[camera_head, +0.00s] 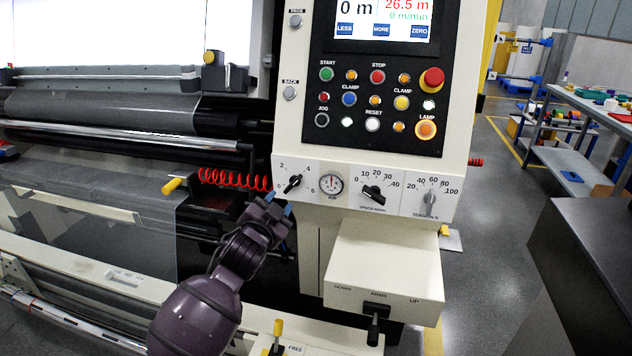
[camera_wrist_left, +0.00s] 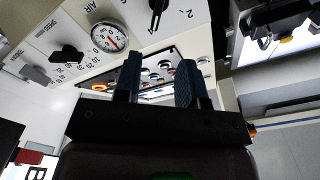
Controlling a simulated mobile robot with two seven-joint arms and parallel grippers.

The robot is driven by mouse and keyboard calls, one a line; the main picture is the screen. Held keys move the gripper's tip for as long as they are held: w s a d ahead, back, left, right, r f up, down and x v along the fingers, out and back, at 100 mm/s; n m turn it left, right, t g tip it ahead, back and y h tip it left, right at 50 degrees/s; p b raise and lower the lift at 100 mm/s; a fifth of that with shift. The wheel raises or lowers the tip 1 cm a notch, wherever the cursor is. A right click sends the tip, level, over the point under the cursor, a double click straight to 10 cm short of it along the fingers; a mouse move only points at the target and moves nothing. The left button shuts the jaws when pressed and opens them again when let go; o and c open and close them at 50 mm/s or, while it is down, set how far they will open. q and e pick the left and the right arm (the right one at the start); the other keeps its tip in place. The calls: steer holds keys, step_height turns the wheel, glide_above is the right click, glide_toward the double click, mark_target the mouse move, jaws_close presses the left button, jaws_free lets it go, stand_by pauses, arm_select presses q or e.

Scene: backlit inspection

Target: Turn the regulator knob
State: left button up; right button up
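The regulator knob (camera_head: 293,184), a black pointer knob on the white panel with a scale of 2, 4 and 6, sits left of the round AIR gauge (camera_head: 331,184). In the left wrist view the knob (camera_wrist_left: 158,12) is at the top edge, partly cut off, with the gauge (camera_wrist_left: 108,37) to its left. My left gripper (camera_head: 279,203) is just below and left of the knob in the head view. In the left wrist view its two blue fingers (camera_wrist_left: 158,84) stand apart with nothing between them, clear of the knob. My right gripper is not in view.
The speed knob (camera_head: 374,194) and tension knob (camera_head: 429,199) are further right on the same panel. The buttons panel (camera_head: 370,98) is above. A white box with a lever (camera_head: 374,325) juts out below right. A red coiled hose (camera_head: 225,179) runs left of the knob.

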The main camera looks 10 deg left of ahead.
mark_target(294, 185)
arm_select(q)
steer(key=shift+y, duration=0.3)
steer(key=w, duration=0.3)
steer(key=w+b, duration=0.1)
steer(key=w, duration=0.3)
steer(key=w+f+b, duration=0.1)
steer(key=w, duration=0.2)
steer(key=shift+w+d, duration=0.2)
steer(key=shift+d, duration=0.15)
steer(key=shift+w+r, duration=0.15)
steer(key=shift+w, duration=0.4)
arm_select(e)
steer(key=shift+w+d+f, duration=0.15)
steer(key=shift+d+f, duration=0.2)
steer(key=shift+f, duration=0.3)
arm_select(q)
jaws_close()
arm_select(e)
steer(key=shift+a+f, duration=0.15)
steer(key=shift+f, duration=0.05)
